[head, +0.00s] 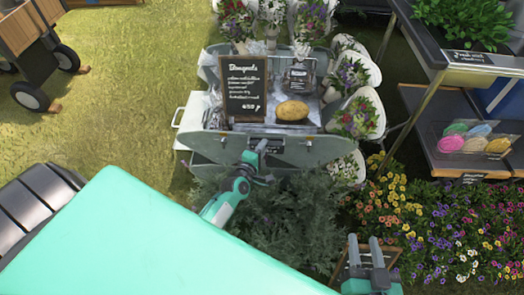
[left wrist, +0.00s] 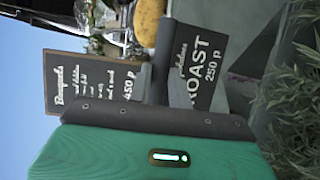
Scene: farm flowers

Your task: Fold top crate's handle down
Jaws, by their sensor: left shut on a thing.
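A grey metal crate stand (head: 315,152) with rounded panels is in the middle of the head view. My right gripper (head: 366,251) is open and empty, low in the head view, above the flowers.
A "Bouquets" chalkboard (head: 243,88) and a tan oval potato (head: 292,110) are on the stand. White pots of flowers (head: 357,118) line its right. A shelf (head: 470,150) stands at the far right. Green foliage (head: 290,225) lies below the stand.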

